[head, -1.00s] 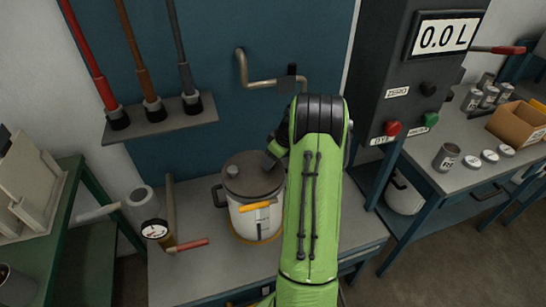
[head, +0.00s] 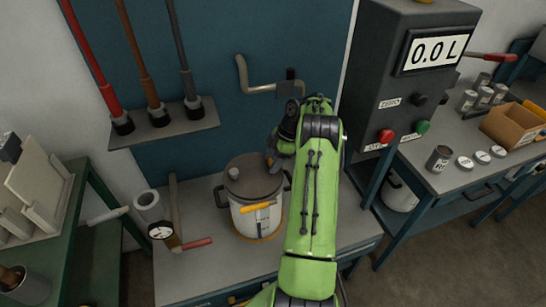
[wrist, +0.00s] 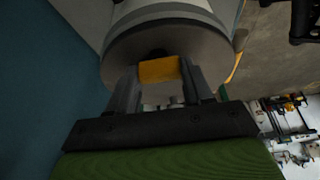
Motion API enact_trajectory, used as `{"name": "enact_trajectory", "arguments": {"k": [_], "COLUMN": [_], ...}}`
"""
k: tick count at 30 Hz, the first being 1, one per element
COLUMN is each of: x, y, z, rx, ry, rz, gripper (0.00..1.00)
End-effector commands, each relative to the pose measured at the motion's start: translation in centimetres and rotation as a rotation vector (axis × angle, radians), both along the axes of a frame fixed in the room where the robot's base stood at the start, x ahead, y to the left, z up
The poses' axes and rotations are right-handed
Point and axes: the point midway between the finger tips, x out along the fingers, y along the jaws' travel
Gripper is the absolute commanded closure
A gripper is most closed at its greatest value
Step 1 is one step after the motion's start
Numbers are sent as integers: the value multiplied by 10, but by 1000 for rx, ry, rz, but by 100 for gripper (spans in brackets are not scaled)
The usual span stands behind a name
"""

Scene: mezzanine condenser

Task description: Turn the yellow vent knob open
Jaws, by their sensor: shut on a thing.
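The yellow knob (wrist: 160,69) shows in the wrist view as a yellow block between my gripper's two grey fingers. My gripper (wrist: 155,80) is shut on it, in front of a round grey face (wrist: 205,45) on a white cylindrical body. In the head view my green arm reaches toward the back, and its wrist bends left above the pot; the fingertips and the held knob are hidden there. The white pot (head: 245,222) with a dark lid (head: 253,180) stands on the bench. A yellow bar (head: 255,206) shows on its front; I cannot tell how it relates to the held knob.
A bent pipe (head: 258,86) is on the blue wall behind. A gauge (head: 160,230) and a red-handled lever (head: 197,244) are left of the pot. A dark cabinet with a 0.0 L display (head: 441,51) stands right. Bare bench (head: 350,226) shows right of the arm.

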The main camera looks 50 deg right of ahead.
Motion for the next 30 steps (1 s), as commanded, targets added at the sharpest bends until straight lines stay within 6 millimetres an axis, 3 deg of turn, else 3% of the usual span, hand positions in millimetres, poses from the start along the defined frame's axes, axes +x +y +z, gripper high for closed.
{"name": "enact_trajectory", "arguments": {"k": [22, 23, 27, 30], "x": [0, 0, 0, 1], "y": [-1, -1, -1, 0], "z": [0, 0, 0, 0], "rx": [-1, -1, -1, 0], "ry": [0, 0, 0, -1], "rz": [82, 82, 81, 81], "gripper": [80, 45, 24, 23]}}
